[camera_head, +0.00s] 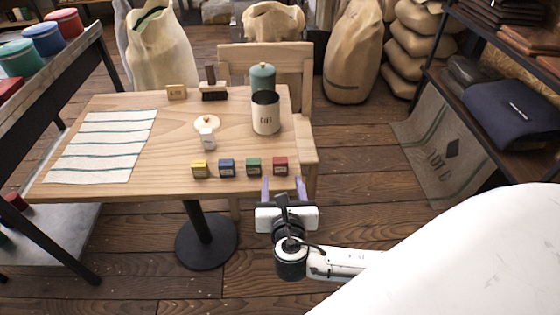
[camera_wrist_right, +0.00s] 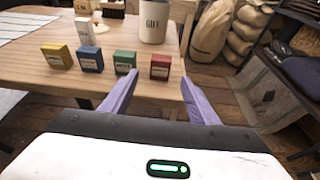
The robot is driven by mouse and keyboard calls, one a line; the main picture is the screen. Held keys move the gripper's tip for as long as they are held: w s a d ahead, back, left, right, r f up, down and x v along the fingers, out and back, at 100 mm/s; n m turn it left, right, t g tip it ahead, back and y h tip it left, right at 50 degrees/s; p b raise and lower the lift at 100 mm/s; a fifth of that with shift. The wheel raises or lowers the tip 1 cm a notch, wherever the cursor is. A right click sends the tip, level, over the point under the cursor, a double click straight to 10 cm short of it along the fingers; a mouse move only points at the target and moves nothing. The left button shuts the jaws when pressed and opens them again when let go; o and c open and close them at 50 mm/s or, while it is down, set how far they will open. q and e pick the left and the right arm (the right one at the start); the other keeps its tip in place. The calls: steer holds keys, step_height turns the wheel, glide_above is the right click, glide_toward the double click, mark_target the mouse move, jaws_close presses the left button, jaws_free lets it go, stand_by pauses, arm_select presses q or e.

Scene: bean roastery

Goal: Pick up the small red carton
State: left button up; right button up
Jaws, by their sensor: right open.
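The small red carton (camera_head: 280,165) stands upright at the near right edge of the wooden table, at the right end of a row of small cartons. It also shows in the right wrist view (camera_wrist_right: 160,67), just beyond the fingertips and a little left of the middle between them. My right gripper (camera_head: 284,188) is open and empty, just in front of the table's near edge, its purple fingers pointing toward the red carton. The fingers show in the right wrist view (camera_wrist_right: 158,88) with a gap between them. My left gripper is not in view.
Green (camera_head: 253,165), blue (camera_head: 226,168) and yellow (camera_head: 199,169) cartons stand left of the red one. Behind are a white carton (camera_head: 207,138), a cream canister (camera_head: 266,113) and a teal canister (camera_head: 262,77). A striped cloth (camera_head: 103,145) covers the table's left. A chair (camera_head: 300,95) stands close.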

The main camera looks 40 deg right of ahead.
mark_target(281, 167)
steer(key=x, duration=0.4)
steer(key=shift+w+d+r, duration=0.1)
steer(key=shift+w+d, duration=0.15)
steer(key=shift+b+x, duration=0.45)
steer(key=shift+x, duration=2.3)
steer(key=c, duration=1.1)
